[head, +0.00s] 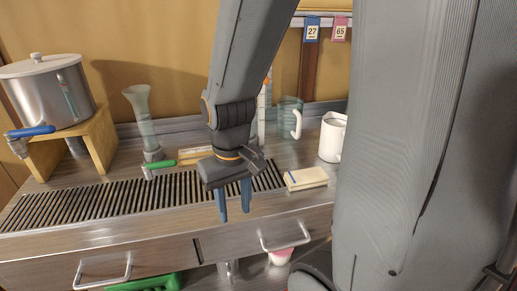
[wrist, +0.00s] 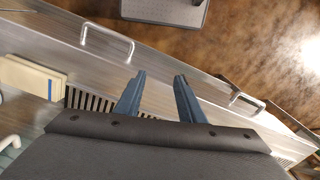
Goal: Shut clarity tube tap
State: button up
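The clarity tube (head: 143,118) is a clear, flared glass tube standing upright behind the slatted drain in the head view. Its tap has a green lever (head: 160,164) at the foot, lying roughly level and pointing right. My gripper (head: 234,212) is to the right of the tap and nearer the front, above the counter's front edge, fingers pointing down. It is open and empty. In the wrist view the two blue fingers (wrist: 160,82) are apart with nothing between them. The clarity tube and its tap are not seen in the wrist view.
A steel pot (head: 48,92) with a blue tap lever (head: 30,131) sits on a wooden stand (head: 98,140) at left. A cream block (head: 306,178), a white mug (head: 332,137) and a glass jug (head: 289,118) stand right. The slatted drain (head: 100,198) is clear. Drawer handles (head: 102,272) protrude in front.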

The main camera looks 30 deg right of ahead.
jog(key=w+d+r+m+y+p, duration=0.1)
jog(key=w+d+r+m+p, duration=0.1)
jog(key=w+d+r+p, duration=0.45)
jog(key=w+d+r+m+y+p, duration=0.1)
jog(key=w+d+p, duration=0.3)
jog(key=w+d, duration=0.55)
jog(key=shift+s+f+p, duration=0.2)
jog(key=shift+f+p, duration=0.05)
jog(key=shift+f, duration=1)
jog(key=shift+s+f+p, duration=0.15)
jog(key=shift+f+p, duration=0.15)
jog(key=shift+f, duration=0.95)
jog(key=shift+s+f+p, duration=0.2)
jog(key=shift+f+p, duration=0.05)
jog(key=shift+f, duration=1)
grip_shut()
